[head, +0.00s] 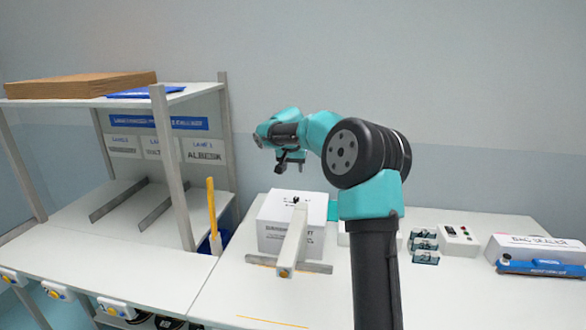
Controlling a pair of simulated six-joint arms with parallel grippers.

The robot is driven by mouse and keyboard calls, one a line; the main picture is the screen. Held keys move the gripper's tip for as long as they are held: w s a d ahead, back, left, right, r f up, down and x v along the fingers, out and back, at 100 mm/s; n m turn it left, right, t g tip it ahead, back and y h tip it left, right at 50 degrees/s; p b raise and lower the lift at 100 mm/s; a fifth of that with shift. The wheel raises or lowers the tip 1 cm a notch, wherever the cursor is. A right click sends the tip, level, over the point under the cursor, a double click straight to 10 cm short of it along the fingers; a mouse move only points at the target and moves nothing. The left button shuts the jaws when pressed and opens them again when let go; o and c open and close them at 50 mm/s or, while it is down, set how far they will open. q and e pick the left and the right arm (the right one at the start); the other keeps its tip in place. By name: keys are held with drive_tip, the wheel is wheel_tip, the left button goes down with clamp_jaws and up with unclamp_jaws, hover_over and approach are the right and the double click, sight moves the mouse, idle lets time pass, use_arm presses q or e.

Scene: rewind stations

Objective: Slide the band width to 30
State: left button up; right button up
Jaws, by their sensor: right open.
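A white box-shaped machine (315,210) stands on the table, with lettering on its front that is too small to read fully. A pale bar (293,243) runs from its top down toward me and ends in a brownish tip. A small dark part (297,201) sits at the bar's upper end. A flat grey strip (312,267) lies crosswise at the machine's foot. No band width scale or number can be read. My right gripper (290,166) is open and empty, pointing down above the machine and apart from it. My left gripper is out of view.
A shelf rack (160,94) stands at left with a cardboard slab (80,85) on top. A yellow stick (212,210) stands in a blue holder beside the machine. The front table is clear.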

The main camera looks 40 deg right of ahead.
sight(296, 197)
drive_tip(key=m, duration=3.6)
drive_tip(key=x, duration=1.7)
drive_tip(key=shift+f, duration=0.25)
